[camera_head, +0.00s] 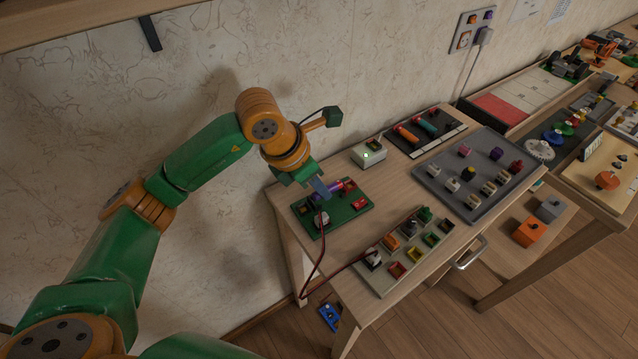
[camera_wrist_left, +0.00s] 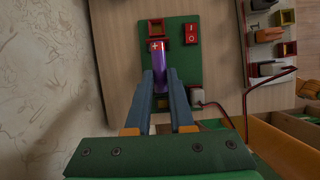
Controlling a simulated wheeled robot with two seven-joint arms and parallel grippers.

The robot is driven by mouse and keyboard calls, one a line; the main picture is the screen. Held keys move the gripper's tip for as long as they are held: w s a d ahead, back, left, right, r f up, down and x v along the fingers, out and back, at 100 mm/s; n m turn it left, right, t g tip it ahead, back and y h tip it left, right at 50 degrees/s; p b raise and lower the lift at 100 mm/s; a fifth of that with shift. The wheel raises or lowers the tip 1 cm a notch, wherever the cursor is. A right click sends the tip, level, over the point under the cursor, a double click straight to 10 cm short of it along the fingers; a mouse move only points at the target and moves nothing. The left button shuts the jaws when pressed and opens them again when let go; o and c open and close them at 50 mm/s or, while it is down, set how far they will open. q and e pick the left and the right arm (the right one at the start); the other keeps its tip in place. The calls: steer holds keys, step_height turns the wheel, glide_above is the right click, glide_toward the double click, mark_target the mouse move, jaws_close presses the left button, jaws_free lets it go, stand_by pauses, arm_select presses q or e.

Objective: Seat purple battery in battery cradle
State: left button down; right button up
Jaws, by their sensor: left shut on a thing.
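The purple battery (camera_wrist_left: 157,62) lies between the fingers of my left gripper (camera_wrist_left: 161,80), which is shut on it. Its end with a plus mark points up the wrist view, close to a red bracket (camera_wrist_left: 160,30) on the green board (camera_wrist_left: 184,66). In the head view my left gripper (camera_head: 320,188) reaches down over the green board (camera_head: 345,215), with a bit of the purple battery (camera_head: 325,192) showing. A red switch (camera_wrist_left: 191,40) sits beside the bracket.
A white box with a green light (camera_head: 369,155) stands behind the board. A grey tray (camera_head: 440,187) with small parts is to the right. A red cable (camera_head: 319,265) runs from the board toward a tray of coloured parts (camera_head: 383,282).

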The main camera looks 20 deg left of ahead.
mark_target(328, 187)
arm_select(q)
steer(key=shift+f+b, duration=0.8)
steer(key=shift+f, duration=0.05)
steer(key=c, duration=0.7)
jaws_free()
steer(key=shift+r+p, duration=2)
steer(key=shift+r, duration=0.6)
steer(key=shift+f, duration=0.1)
